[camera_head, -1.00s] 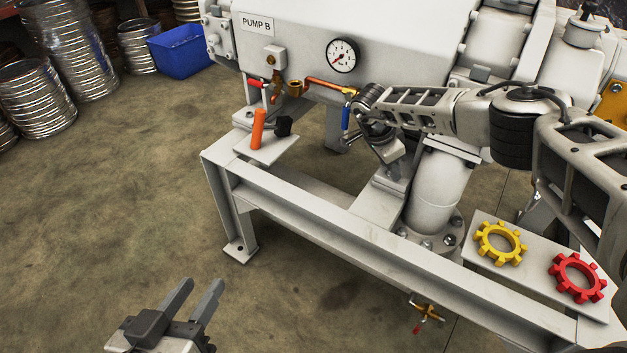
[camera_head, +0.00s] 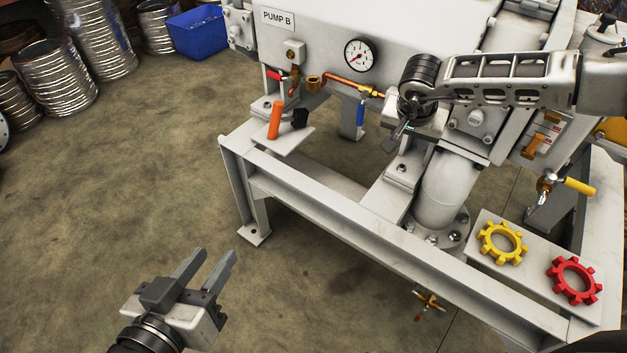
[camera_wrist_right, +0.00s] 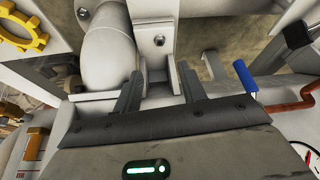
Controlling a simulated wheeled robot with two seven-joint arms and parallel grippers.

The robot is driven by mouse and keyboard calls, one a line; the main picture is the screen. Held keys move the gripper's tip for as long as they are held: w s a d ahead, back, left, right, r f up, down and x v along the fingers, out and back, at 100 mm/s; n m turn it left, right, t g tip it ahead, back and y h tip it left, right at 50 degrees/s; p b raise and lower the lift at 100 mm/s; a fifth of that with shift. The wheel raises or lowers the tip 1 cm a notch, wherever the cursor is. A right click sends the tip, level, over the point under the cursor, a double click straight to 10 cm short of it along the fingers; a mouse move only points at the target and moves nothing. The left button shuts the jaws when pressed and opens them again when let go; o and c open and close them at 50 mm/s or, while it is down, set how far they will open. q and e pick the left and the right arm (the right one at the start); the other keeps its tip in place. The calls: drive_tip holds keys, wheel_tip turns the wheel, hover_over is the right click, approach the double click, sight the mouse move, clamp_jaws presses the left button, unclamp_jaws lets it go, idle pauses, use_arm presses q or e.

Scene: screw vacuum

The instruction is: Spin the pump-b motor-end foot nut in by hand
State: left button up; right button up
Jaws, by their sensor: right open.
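The white pump B (camera_head: 305,40) stands on a pale steel frame. A foot fastener (camera_head: 401,168) sits on its light foot plate, below my right gripper (camera_head: 401,138). In the right wrist view the hex head or nut (camera_wrist_right: 159,40) lies on the plate beyond and between the fingertips; I cannot tell how far it is threaded. My right gripper also shows there (camera_wrist_right: 158,80), open, with nothing between its fingers and apart from the fastener. My left gripper (camera_head: 216,255) is open and empty over the floor at lower left.
A white pipe elbow (camera_head: 446,190) with a bolted flange stands right of the foot. A copper pipe (camera_head: 350,85) and blue handle (camera_head: 360,114) are left of my right gripper. Yellow (camera_head: 502,243) and red (camera_head: 574,281) gears lie on a plate. The floor at left has free room.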

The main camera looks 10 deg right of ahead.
drive_tip(key=s+a+m+g+y, duration=0.1)
drive_tip(key=s+a+y, duration=0.2)
drive_tip(key=a, duration=0.4)
drive_tip(key=s+a+r+m+g+y+p, duration=0.1)
drive_tip(key=s+a+y, duration=0.2)
drive_tip(key=a, duration=0.5)
drive_tip(key=s+a+m+g+y+p, duration=0.1)
drive_tip(key=s+a+y, duration=0.1)
drive_tip(key=a, duration=0.5)
drive_tip(key=shift+s+a+r+m+y, duration=0.2)
drive_tip(key=shift+s+m+y, duration=0.15)
drive_tip(key=shift+s, duration=0.5)
